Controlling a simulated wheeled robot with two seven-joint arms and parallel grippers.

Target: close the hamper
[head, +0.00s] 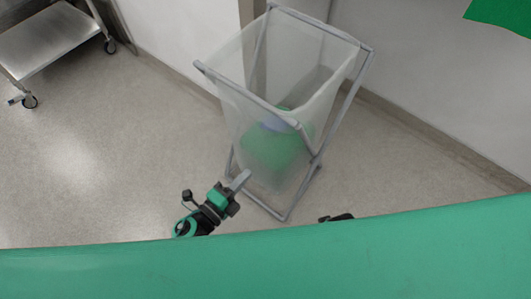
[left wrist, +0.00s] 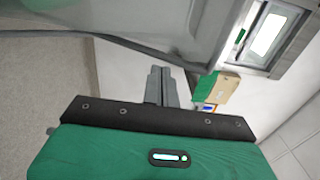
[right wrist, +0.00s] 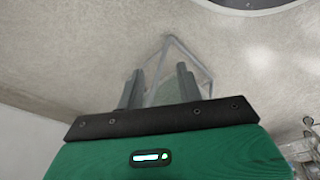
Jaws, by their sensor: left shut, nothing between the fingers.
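The hamper (head: 232,75) is a translucent bag on a grey folding frame, standing on the floor ahead of me. Its top is open, with the upper bars apart. Green cloth (head: 272,150) and something bluish show through the bag at the bottom. My left gripper (head: 241,179) is shut and empty, by the hamper's near left side; I cannot tell whether it touches. In the left wrist view its fingers (left wrist: 161,84) are together, below a large grey surface. My right gripper (right wrist: 157,82) is open and empty, and a grey frame, likely the hamper's, shows beyond its fingers.
A wall stands close behind the hamper. A metal cart (head: 45,42) on wheels is at the upper left. A green surface (head: 500,15) is at the upper right. The floor left of the hamper is clear. A brown box (left wrist: 222,92) shows in the left wrist view.

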